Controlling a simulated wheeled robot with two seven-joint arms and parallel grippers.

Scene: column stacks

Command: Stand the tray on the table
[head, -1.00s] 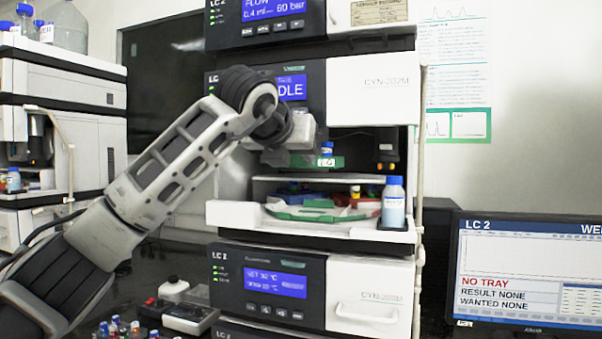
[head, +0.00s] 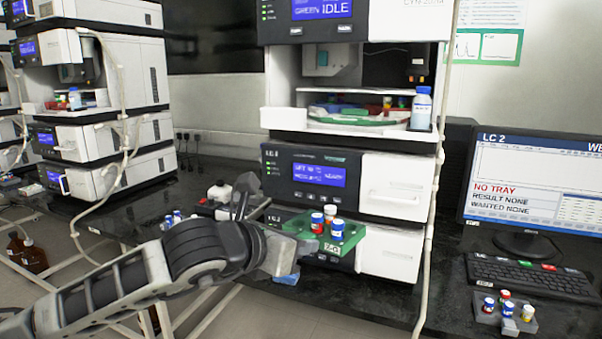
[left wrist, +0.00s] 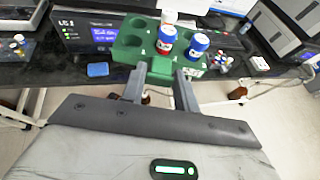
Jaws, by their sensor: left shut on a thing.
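The green tray (head: 347,246) with three capped vials is held up in front of the lowest units of the column stack. It looks about level, and its vials stand upright. My left gripper (head: 285,248) is shut on the tray's near end. In the left wrist view, the fingers (left wrist: 160,88) close on the green tray's grip (left wrist: 162,72), and empty holes show at its left. The black table (head: 365,292) lies behind and below the tray. The exact gap between them cannot be told. My right gripper is out of view.
A blue block (head: 288,278) lies on the table below the tray. A grey rack with several vials (head: 507,313), a keyboard (head: 525,275) and a monitor (head: 535,185) stand to the right. A pale tube (head: 428,240) hangs beside the column stack (head: 395,190).

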